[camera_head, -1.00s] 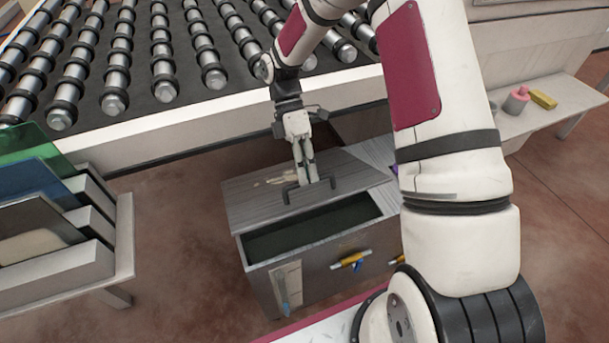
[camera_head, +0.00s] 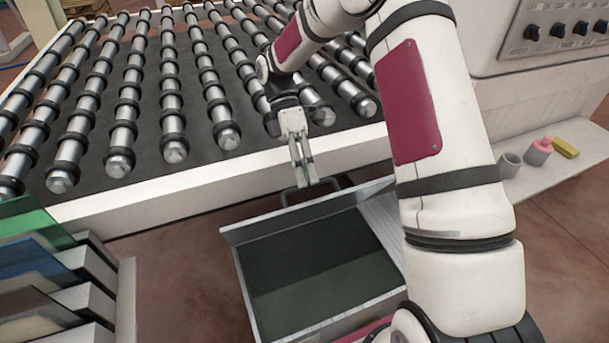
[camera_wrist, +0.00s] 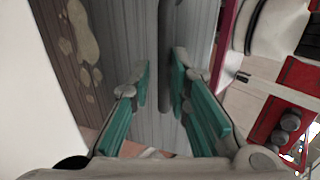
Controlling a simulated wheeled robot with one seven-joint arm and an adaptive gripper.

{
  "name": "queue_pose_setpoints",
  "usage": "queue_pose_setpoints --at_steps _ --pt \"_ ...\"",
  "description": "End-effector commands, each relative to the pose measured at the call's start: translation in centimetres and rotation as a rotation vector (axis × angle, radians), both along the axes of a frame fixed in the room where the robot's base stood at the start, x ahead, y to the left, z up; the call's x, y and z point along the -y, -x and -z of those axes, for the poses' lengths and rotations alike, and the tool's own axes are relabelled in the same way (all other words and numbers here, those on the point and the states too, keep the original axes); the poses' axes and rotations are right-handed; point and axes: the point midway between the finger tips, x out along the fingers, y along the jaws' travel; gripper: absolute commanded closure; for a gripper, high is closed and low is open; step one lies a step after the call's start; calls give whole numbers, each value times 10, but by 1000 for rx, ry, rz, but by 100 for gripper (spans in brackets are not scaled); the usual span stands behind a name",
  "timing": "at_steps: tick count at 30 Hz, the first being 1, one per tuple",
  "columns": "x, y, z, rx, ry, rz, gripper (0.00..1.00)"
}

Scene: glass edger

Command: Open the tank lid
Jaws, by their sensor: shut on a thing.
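The tank (camera_head: 385,309) is a grey metal box below the roller table, and its dark interior shows widely in the head view. The grey lid (camera_head: 252,228) is swung up at the back of the tank and shows nearly edge-on. Its black handle (camera_head: 289,197) sits at the lid's upper edge. My gripper (camera_head: 306,182) is shut on this handle.
The roller table (camera_head: 290,166) stands close behind the lid and gripper. A rack of glass panes (camera_head: 40,275) is at the left. A shelf (camera_head: 560,178) at the right holds a grey cup (camera_head: 509,165), a pink bottle (camera_head: 538,151) and a yellow block (camera_head: 565,148).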

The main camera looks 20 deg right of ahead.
Motion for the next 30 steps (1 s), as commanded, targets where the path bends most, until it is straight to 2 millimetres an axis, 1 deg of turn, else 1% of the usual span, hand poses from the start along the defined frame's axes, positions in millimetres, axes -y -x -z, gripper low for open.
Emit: queue_pose_setpoints --at_steps 1,13,14,15,16,30 --pt "1 -7 11 28 1 1 100" --pt "2 -7 11 27 2 2 100" --pt "2 -7 11 27 2 2 79" --pt "2 -7 11 28 2 2 70" --pt "2 -7 11 27 2 2 69" --pt "2 -6 9 28 1 4 69"
